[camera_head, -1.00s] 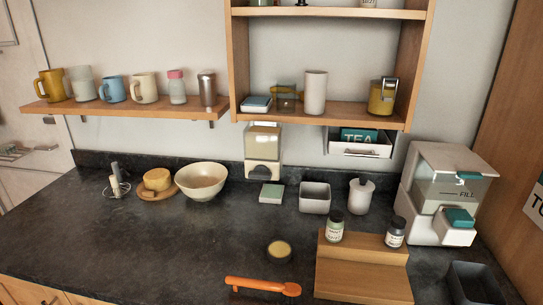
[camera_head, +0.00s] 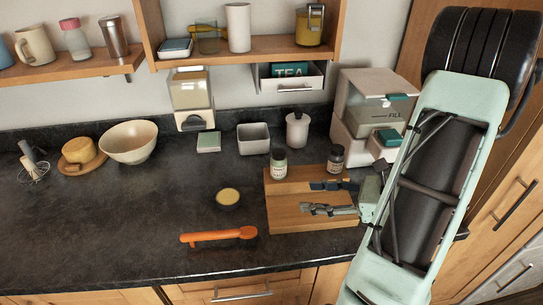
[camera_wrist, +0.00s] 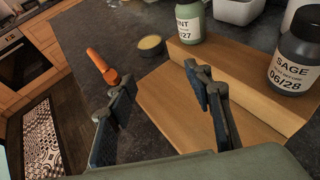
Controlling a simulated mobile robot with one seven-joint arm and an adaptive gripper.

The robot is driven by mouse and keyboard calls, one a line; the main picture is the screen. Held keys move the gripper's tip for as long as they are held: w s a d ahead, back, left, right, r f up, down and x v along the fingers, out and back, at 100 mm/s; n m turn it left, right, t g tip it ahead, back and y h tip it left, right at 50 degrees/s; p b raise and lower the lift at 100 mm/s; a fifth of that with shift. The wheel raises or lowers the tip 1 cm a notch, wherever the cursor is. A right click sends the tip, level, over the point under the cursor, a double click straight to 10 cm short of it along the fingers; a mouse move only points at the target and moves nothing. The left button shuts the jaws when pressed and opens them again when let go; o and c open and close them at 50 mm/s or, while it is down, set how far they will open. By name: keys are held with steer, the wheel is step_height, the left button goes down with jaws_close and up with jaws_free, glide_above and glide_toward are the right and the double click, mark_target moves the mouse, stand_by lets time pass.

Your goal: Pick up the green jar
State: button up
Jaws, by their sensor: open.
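My gripper (camera_head: 318,198) is open and empty, over the lower front part of the stand, in front and to the right of the jar. In the wrist view my gripper's fingers (camera_wrist: 155,88) are spread apart, with the jar beyond them and not between them.
A dark sage jar (camera_head: 336,158) stands on the same step to the right. A small round yellow-topped dish (camera_head: 228,197) and an orange peeler-like tool (camera_head: 218,237) lie left of the stand. A grey bin (camera_head: 253,139) and white pot (camera_head: 297,130) stand behind. The counter's left middle is clear.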

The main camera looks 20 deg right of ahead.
mark_target(284, 157)
steer(key=w+r+m+t, duration=0.1)
steer(key=w+t, duration=0.1)
steer(key=w, duration=0.1)
steer(key=w+a+r+m+t, duration=0.1)
steer(key=w, duration=0.2)
steer(key=w+r+t+p, duration=0.1)
steer(key=w+t, duration=0.1)
steer(key=w, duration=0.1)
steer(key=shift+w+a+r+m+t+h, duration=0.2)
steer(key=shift+a+r+m+t+h, duration=0.1)
steer(key=shift+a+m, duration=0.1)
steer(key=p+x, duration=0.1)
steer(key=x, duration=0.3)
steer(key=shift+a+r, duration=0.15)
steer(key=shift+r, duration=0.05)
steer(key=shift+w+a+f+p, duration=0.1)
steer(key=shift+w+a+p, duration=0.15)
steer(key=shift+w, duration=0.2)
jaws_close()
